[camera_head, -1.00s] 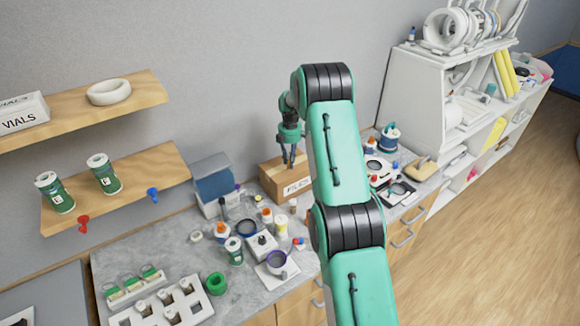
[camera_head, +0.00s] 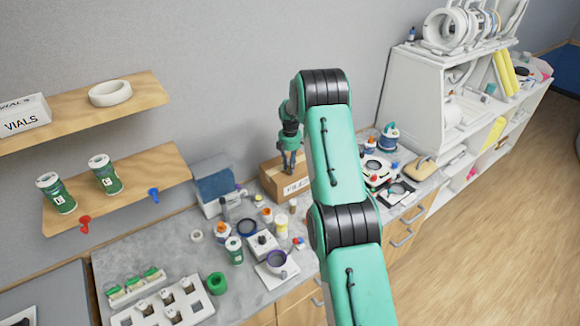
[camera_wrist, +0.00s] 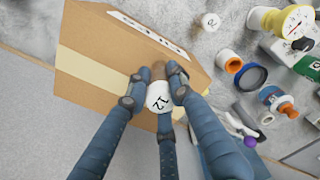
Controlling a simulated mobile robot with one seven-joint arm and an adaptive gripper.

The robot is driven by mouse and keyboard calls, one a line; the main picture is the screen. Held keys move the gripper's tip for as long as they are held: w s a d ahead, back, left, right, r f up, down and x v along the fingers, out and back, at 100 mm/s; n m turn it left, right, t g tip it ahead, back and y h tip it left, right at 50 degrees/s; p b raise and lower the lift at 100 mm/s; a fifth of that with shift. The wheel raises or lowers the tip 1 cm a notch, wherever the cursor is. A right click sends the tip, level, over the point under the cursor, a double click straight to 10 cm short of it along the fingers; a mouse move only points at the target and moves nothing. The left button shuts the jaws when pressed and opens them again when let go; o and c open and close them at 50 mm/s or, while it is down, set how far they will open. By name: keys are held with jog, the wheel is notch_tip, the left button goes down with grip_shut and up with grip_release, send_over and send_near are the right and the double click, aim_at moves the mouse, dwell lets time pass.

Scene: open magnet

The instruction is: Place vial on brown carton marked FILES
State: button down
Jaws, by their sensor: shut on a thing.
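The brown carton (camera_head: 270,178) stands on the grey counter against the wall. Its white label shows part of the lettering, and the arm hides some of its right side. In the wrist view the carton (camera_wrist: 98,50) fills the upper left, with a pale tape strip across it. My gripper (camera_head: 289,160) is over the carton's top, pointing down. In the wrist view my gripper (camera_wrist: 160,88) is shut on the vial (camera_wrist: 159,97), which has a white cap marked 12 and a brownish body. The vial is over or on the carton top; I cannot tell whether it touches.
Several bottles and small devices (camera_head: 262,243) crowd the counter left of and in front of the carton. A blue-lidded box (camera_head: 214,184) stands to its left. Another white-capped vial (camera_wrist: 210,21) stands beside the carton. A white rack (camera_head: 172,306) holds several vials.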

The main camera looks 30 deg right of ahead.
jog(key=shift+f, duration=0.15)
jog(key=c, duration=1.5)
grip_release()
jog(key=shift+r, duration=0.2)
notch_tip(320, 180, up, 12)
jog(key=shift+f+b, duration=0.2)
jog(key=shift+b, duration=0.85)
jog(key=shift+r, duration=0.2)
